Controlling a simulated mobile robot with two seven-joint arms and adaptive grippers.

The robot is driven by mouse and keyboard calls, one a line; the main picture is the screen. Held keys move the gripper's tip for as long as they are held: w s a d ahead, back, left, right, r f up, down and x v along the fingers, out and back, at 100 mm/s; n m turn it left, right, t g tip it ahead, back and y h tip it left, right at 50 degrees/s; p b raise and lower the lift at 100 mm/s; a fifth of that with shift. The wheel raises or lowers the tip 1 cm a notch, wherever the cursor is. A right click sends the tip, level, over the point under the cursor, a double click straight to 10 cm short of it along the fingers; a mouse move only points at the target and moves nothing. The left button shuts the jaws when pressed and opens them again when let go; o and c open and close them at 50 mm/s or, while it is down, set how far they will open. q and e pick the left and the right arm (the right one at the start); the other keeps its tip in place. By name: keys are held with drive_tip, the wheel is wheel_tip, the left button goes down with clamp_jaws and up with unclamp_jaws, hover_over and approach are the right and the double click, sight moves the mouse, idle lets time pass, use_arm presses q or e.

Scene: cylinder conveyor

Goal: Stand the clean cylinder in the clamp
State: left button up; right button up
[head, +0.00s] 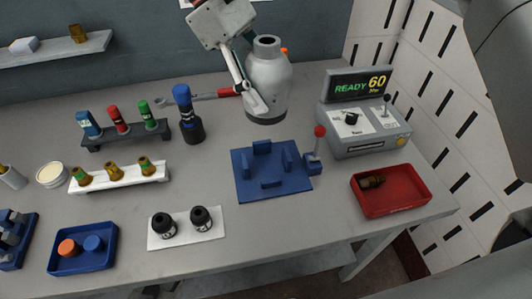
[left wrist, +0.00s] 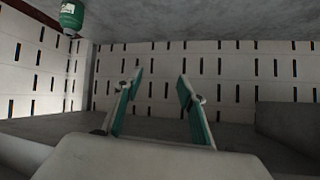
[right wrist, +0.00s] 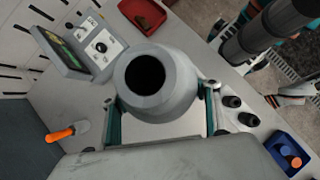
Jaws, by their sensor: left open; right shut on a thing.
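A grey metal cylinder (head: 268,82) with a narrower neck is held upright above the table behind the clamp. My right gripper (head: 250,90) is shut on its side. In the right wrist view the cylinder's dark open mouth and shoulder (right wrist: 160,80) show between the two fingers of my right gripper (right wrist: 162,112). The clamp is a blue base (head: 243,191) with upright blocks and a red-knobbed lever (head: 319,132) at its right. It stands empty. My left gripper (left wrist: 158,85) is open and empty in the left wrist view, away from the table objects.
A control box (head: 363,128) reading READY 60 stands right of the clamp. A red tray (head: 415,204) holds a brown part. A white mat (head: 187,238) bears two dark pieces. A blue-black cylinder (head: 190,120) stands left of the clamp. Racks and a blue tray (head: 98,262) fill the left.

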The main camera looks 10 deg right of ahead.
wheel_tip(320, 180, down, 15)
drive_tip(key=shift+s+f+p, duration=0.15)
drive_tip(key=shift+f+p, duration=0.05)
drive_tip(key=shift+p, duration=0.45)
drive_tip(key=shift+f+p, duration=0.3)
drive_tip(key=shift+f, duration=1.55)
drive_tip(key=o, duration=2)
use_arm(q)
drive_tip(key=shift+s+a+f+g+y, duration=0.25)
drive_tip(key=shift+s+a+g+y, duration=0.05)
drive_tip(key=shift+s+a, duration=0.35)
drive_tip(key=shift+a, duration=0.1)
